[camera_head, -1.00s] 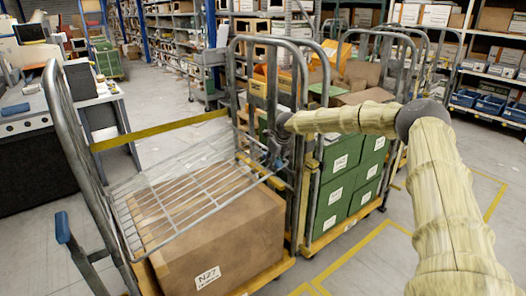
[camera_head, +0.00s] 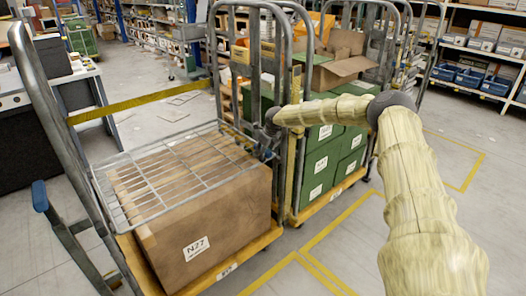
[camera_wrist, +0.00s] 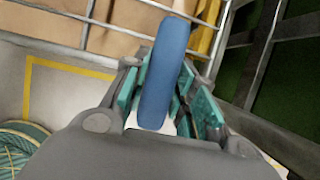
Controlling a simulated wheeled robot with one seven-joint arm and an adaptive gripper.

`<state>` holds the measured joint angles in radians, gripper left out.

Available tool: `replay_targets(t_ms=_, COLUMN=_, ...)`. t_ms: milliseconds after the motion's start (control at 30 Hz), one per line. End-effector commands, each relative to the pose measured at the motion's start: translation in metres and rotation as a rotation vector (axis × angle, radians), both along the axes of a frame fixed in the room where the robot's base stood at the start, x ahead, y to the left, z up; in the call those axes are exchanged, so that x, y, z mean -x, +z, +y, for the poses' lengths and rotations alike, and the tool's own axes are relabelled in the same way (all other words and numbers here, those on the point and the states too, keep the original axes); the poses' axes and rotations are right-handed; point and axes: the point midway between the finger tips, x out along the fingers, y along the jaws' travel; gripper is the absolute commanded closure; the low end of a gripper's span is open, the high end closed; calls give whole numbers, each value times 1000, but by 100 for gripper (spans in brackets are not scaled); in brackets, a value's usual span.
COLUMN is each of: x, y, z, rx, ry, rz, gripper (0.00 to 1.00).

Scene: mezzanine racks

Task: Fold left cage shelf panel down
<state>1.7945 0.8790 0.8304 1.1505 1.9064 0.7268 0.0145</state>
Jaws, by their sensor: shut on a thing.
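The left cage's shelf panel (camera_head: 160,178) is a grey wire grid. It lies close to level just over a large brown box (camera_head: 215,215) labelled N27; I cannot tell if it touches the box. My gripper (camera_head: 268,146) is at the panel's right side, by the cage's uprights. In the wrist view my gripper (camera_wrist: 168,95), with teal pads, is shut around a blue grip (camera_wrist: 163,60). Part of the panel's wires (camera_wrist: 88,22) shows behind it. The head view hides the blue grip behind my gripper.
The left cage's tubular frame (camera_head: 52,120) stands at left, with a blue lever (camera_head: 39,195). A yellow strap (camera_head: 130,104) crosses its back. A cage of green boxes (camera_head: 318,165) stands close at right. Floor with yellow lines (camera_head: 330,230) is clear in front.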

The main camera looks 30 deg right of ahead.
Motion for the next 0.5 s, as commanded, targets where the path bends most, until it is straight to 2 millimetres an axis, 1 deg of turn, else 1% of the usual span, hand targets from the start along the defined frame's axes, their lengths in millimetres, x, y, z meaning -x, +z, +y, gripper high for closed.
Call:
replay_targets(t_ms=33, x=3, y=-8, z=-1, rx=2, ry=0, rz=8, gripper=100)
replay_targets(t_ms=233, x=5, y=-12, z=-1, rx=4, ry=1, rz=14, gripper=100)
replay_targets(t_ms=267, x=5, y=-12, z=-1, rx=4, ry=1, rz=15, gripper=68)
replay_targets(t_ms=300, x=6, y=-13, z=-1, rx=4, ry=1, rz=16, gripper=61)
replay_targets(t_ms=367, x=5, y=-12, z=-1, rx=3, ry=0, rz=15, gripper=51)
replay_targets(t_ms=500, x=5, y=-9, z=-2, rx=3, ry=-1, rz=12, gripper=51)
